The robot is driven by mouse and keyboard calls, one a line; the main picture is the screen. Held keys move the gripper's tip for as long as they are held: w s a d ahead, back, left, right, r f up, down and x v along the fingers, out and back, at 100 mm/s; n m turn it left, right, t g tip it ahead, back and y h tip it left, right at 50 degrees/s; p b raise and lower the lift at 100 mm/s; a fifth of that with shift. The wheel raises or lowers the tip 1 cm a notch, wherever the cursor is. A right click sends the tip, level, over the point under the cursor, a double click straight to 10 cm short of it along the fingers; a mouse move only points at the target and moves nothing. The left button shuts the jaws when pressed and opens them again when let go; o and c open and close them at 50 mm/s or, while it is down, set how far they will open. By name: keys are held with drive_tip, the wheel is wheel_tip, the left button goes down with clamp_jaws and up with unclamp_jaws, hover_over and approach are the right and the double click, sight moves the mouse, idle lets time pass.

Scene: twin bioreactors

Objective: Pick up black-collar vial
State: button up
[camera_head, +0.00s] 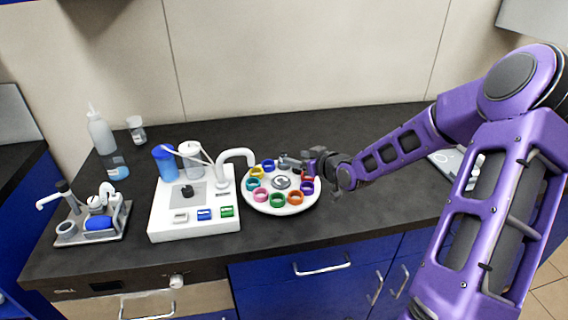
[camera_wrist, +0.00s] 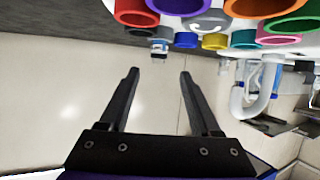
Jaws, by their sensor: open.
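The round white carousel (camera_head: 282,208) carries a ring of vials with coloured collars. In the wrist view, a small clear vial (camera_wrist: 160,46) with a dark top, apparently the black-collar vial, shows at the carousel's edge between the blue and red collars. It lies beyond the fingertips, in line with the gap between them. My gripper (camera_wrist: 158,72) is open with nothing between its fingers. In the head view my gripper (camera_head: 292,161) reaches over the carousel's far right edge and hides that slot.
A white device (camera_head: 190,225) with a curved spout, a blue cup and a white cup stands left of the carousel. A small grey stand (camera_head: 95,222) is further left. A squeeze bottle (camera_head: 100,135) is at the back. The counter right of the carousel is mostly clear.

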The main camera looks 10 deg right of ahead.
sight(285, 153)
drive_tip(key=shift+r+b+x, duration=0.2)
drive_tip(key=shift+b+x, duration=0.1)
drive_tip(key=shift+x, duration=3.15)
drive_tip(key=shift+d, duration=0.1)
clamp_jaws()
